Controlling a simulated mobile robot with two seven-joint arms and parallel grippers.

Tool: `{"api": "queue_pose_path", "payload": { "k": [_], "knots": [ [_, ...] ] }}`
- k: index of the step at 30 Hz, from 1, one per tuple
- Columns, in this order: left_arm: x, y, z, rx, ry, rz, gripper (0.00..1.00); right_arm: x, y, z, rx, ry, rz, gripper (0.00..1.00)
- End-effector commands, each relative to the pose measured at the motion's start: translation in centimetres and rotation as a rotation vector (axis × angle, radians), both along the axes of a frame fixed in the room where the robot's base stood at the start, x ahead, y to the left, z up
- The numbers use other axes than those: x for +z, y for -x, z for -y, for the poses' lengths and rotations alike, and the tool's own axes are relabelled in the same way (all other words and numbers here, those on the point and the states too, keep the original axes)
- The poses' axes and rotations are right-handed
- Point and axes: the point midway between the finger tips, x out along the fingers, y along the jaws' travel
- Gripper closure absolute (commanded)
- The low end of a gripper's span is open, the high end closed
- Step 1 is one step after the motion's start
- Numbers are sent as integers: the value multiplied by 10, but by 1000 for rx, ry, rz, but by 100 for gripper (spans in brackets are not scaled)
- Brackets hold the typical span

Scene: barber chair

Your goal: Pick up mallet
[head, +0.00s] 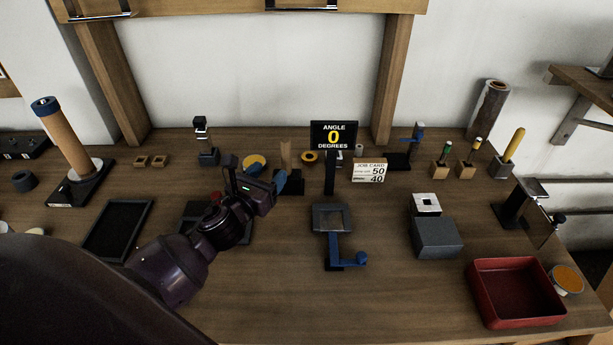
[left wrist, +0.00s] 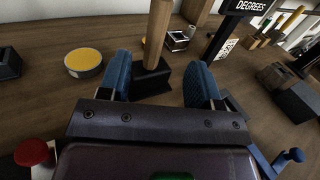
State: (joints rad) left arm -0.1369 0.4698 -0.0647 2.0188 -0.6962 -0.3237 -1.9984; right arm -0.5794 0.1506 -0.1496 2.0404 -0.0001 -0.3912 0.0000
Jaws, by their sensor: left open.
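The mallet (head: 286,155) appears to be the upright piece with a pale wooden handle and a black block at its foot, standing on the table behind my left gripper. In the left wrist view, its wooden handle (left wrist: 157,30) rises from the black block (left wrist: 151,78), beyond and between my fingertips. My left gripper (head: 256,172) is open and empty, with blue fingertips apart; they also show in the left wrist view (left wrist: 161,80). The handle's top is cut off there. I cannot tell whether the black block is the mallet's head or a stand. My right gripper is not in view.
A yellow-topped tin (left wrist: 84,62) lies left of the fingers. The angle display (head: 333,135) and job card (head: 369,171) stand to the right. A blue-handled crank device (head: 333,218) sits in front. A red tray (head: 515,290) is at front right.

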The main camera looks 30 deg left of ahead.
Motion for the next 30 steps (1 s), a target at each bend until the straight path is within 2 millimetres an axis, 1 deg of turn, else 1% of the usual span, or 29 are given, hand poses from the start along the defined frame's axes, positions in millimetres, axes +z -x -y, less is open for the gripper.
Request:
{"api": "queue_pose_path", "payload": {
  "k": [5, 9, 12, 20, 27, 30],
  "knots": [
    [2, -18, -2, -1, -24, 4, 42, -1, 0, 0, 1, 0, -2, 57],
    [2, -38, -3, -1, -22, 4, 42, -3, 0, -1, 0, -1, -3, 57],
    [1, -49, -4, -1, -20, 3, 42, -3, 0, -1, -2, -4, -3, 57],
    [1, -63, -6, 0, -19, 2, 42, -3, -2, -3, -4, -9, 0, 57],
    [0, -94, -12, -1, -18, 3, 42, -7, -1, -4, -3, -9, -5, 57],
    [0, -103, -13, -1, -18, 2, 42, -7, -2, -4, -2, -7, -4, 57]
  ]
}}
